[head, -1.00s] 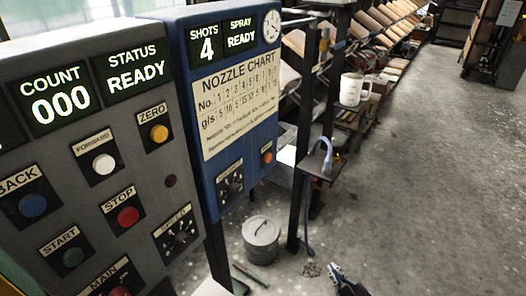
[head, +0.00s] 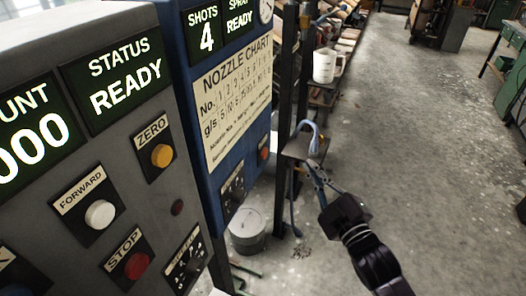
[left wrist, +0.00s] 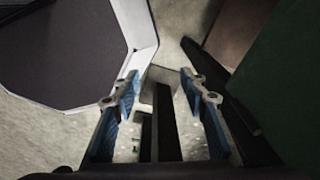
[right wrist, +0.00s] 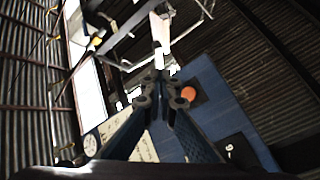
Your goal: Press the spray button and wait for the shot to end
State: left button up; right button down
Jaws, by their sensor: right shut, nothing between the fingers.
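The blue spray panel (head: 208,135) stands behind the grey control box in the head view. Its displays read SHOTS 4 and SPRAY READY (head: 238,19). The small orange-red button (head: 264,153) sits low at its right edge, beside a dial. The button also shows in the right wrist view (right wrist: 189,94), just right of the fingertips. My right gripper (head: 313,168) is shut and empty, to the right of the button in the head view and apart from it. My left gripper (left wrist: 158,84) is open and empty, seen only in the left wrist view.
A grey control box (head: 60,200) with several buttons fills the left. A small shelf holds a hooked blue-grey hose (head: 310,136) close to my right gripper. Open floor lies right.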

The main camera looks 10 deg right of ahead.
aim_at(266, 153)
pick_arm(q)
jog(key=shift+s+d+f+b, duration=0.1)
jog(key=shift+d+f+b, duration=0.2)
jog(key=shift+f+b, duration=0.2)
pick_arm(e)
jog(key=w+a, duration=0.5)
jog(key=a, duration=0.2)
jog(key=shift+a, duration=0.15)
jog(key=shift+s, duration=0.1)
dwell(0.5)
dwell(0.6)
pick_arm(q)
jog(key=shift+r, duration=0.15)
pick_arm(e)
jog(key=shift+w+a, duration=0.25)
jog(key=shift+a, duration=0.1)
